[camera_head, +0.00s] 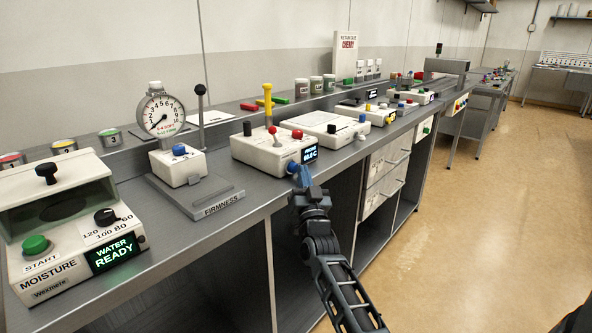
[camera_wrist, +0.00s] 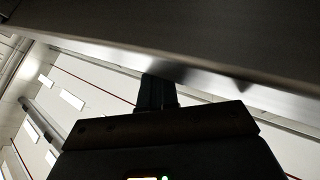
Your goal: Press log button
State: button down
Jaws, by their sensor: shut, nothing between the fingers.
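My gripper (camera_head: 303,176) is shut and empty. It is at the counter's front edge, its tips close to the blue button (camera_head: 293,167) on the front of a white box (camera_head: 262,153) with a small lit display (camera_head: 310,154). I cannot tell whether the tips touch the button. No log label is readable on it. In the wrist view the closed fingers (camera_wrist: 158,92) point up at a grey metal surface (camera_wrist: 200,45); no button shows there.
A dial gauge device with a blue knob (camera_head: 179,150) and the moisture box (camera_head: 70,230) stand left on the counter. A flat white device (camera_head: 330,128) stands beyond the white box. A yellow-handled post (camera_head: 267,105) rises behind. Floor at right is clear.

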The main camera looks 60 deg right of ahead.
jog(key=shift+w+a+r+b, duration=0.1)
jog(key=shift+w+r+b, duration=0.1)
jog(key=shift+w, duration=0.35)
jog(key=shift+w+a+r+b, duration=0.1)
jog(key=shift+w+b, duration=0.05)
jog(key=shift+w, duration=0.35)
dwell(1.1)
jog(key=shift+s+f, duration=0.2)
dwell(0.4)
jog(key=shift+s+a+f+p, duration=0.1)
jog(key=shift+s+f+p, duration=0.15)
jog(key=shift+s, duration=0.55)
jog(key=shift+s+a+r, duration=0.1)
jog(key=shift+s+a, duration=0.05)
jog(key=shift+s, duration=0.85)
jog(key=shift+s+a, duration=0.1)
jog(key=shift+s, duration=0.85)
